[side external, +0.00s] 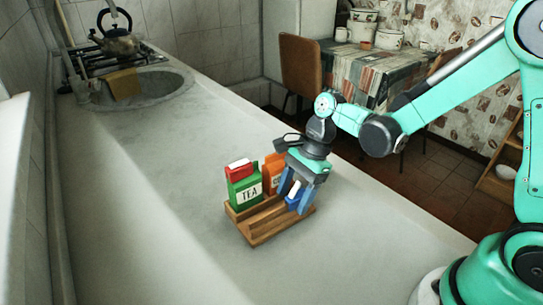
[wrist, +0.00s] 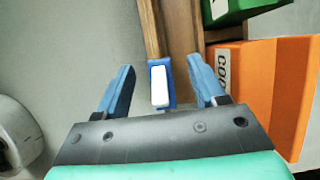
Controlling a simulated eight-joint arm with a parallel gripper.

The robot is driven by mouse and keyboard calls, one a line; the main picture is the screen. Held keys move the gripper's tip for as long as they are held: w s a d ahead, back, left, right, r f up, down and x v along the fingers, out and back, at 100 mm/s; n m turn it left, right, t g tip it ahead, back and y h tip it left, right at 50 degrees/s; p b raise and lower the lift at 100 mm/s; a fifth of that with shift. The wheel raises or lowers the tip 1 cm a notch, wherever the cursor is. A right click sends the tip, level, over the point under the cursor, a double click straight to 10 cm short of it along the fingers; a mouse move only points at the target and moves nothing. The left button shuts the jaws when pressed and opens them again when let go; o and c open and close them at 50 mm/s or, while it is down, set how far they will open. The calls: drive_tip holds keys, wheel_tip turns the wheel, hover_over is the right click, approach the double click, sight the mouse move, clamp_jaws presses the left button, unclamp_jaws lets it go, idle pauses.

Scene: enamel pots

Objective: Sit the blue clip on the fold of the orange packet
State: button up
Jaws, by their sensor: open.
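The blue clip (wrist: 159,87), with a white face, sits on a wooden rail of the rack. It also shows between the fingers in the side view (side external: 292,201). My gripper (wrist: 160,70) is open, with one blue finger on each side of the clip and a gap on both sides. In the side view my gripper (side external: 293,197) is low over the rack's right end. The orange packet (side external: 271,173) stands upright in the rack, partly hidden by the green packet and my gripper.
The wooden rack (side external: 256,236) stands on the grey counter (side external: 150,200). A green TEA packet (side external: 245,189) with a red clip (side external: 239,169) on top stands left of the orange packet. The counter around the rack is clear. A sink (side external: 140,90) is farther back.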

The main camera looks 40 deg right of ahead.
clamp_jaws()
drive_tip(key=shift+r, duration=0.1)
wheel_tip(320, 180, up, 19)
drive_tip(key=w+f, duration=0.5)
drive_tip(key=w, duration=0.1)
drive_tip(key=shift+w+d+f, duration=0.15)
drive_tip(key=shift+d+f, duration=0.1)
drive_tip(key=shift+f, duration=2.35)
